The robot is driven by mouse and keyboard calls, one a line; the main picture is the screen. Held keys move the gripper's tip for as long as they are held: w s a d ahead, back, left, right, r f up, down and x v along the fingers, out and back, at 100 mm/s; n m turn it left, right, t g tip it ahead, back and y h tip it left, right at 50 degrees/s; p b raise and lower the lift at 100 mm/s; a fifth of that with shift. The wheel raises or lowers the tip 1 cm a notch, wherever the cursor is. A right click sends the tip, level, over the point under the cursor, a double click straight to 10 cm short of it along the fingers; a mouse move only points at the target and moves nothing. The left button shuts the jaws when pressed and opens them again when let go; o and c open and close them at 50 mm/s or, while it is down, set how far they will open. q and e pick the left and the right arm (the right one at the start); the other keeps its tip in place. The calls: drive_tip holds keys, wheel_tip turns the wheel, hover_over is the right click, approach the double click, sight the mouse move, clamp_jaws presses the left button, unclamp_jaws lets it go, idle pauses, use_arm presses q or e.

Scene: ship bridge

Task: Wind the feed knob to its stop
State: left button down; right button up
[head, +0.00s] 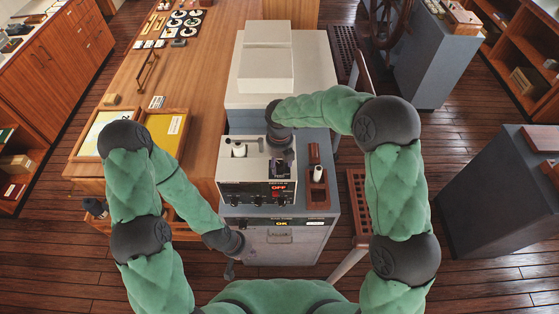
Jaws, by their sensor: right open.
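A grey instrument box (228,172) with a red "OFF" display (279,188) and small dark knobs along its front stands on a grey cabinet (283,243). I cannot tell which knob is the feed knob. A white fitting (238,150) stands on the box's left top. My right gripper (281,166) points down over the box's right top, open, around or just above a dark part there; the wrist hides much of that spot, and contact is unclear. My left gripper (230,270) hangs low at the cabinet's left front, away from the box; its jaws are too small to read.
A brown holder (317,190) with a white-ended tool stands right of the box. A pale covered block (266,58) is behind it. A wooden desk (190,85) with yellow and white trays lies left. Yellow "OK" label (281,223) shows on the cabinet front.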

clamp_jaws()
idle(0.4)
